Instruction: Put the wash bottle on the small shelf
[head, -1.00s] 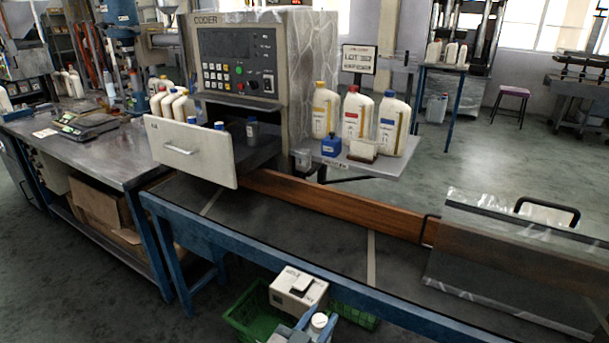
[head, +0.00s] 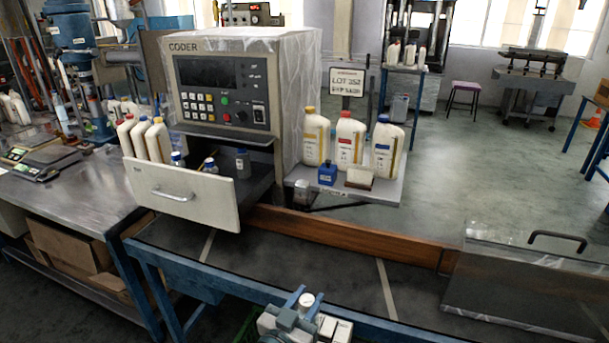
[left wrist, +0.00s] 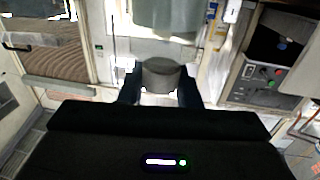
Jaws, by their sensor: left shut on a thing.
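My left gripper (head: 294,312) is low in the head view, in front of the conveyor's near edge. It is shut on a small bottle with a round pale top (head: 306,299), which I take to be the wash bottle; its body is mostly hidden. In the left wrist view a grey round piece (left wrist: 160,74) sits between the two dark fingers (left wrist: 158,90). The small shelf (head: 387,193) sticks out from the right side of the coder, beyond the conveyor. My right gripper is not in view.
The shelf carries three white bottles (head: 349,142), a blue ink bottle (head: 327,173) and a pale block (head: 359,178). The coder's open drawer (head: 181,195) stands out at the left. A wooden rail (head: 340,233) runs along the conveyor (head: 330,268). A clear cover (head: 520,285) is at right.

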